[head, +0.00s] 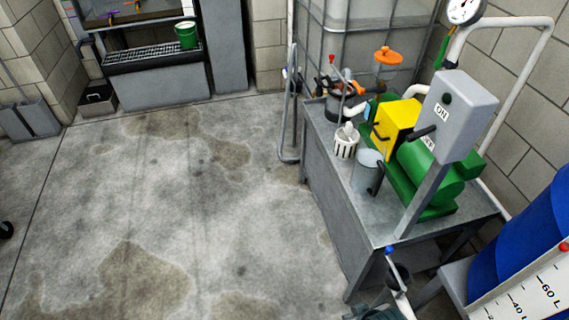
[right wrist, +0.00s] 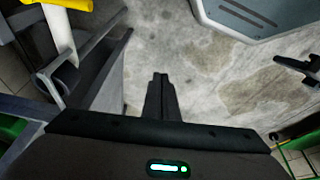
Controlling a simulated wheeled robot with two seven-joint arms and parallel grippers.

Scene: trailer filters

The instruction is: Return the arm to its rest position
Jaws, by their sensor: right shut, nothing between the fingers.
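My right gripper (right wrist: 160,92) shows in the right wrist view. Its two dark fingers are together, with nothing between them, and they point out over the bare concrete floor. In the head view I cannot make out the right gripper. A dark two-pronged part (right wrist: 296,68) at the right edge of the right wrist view looks like my left gripper; its jaw state is unclear. A small dark piece at the left edge of the head view is too cut off to identify.
A metal bench (head: 325,155) on the right carries a green pump (head: 425,172), a yellow box (head: 395,122) and a grey switch box (head: 455,115). A blue drum (head: 520,240) stands at lower right. The floor (head: 170,200) is clear.

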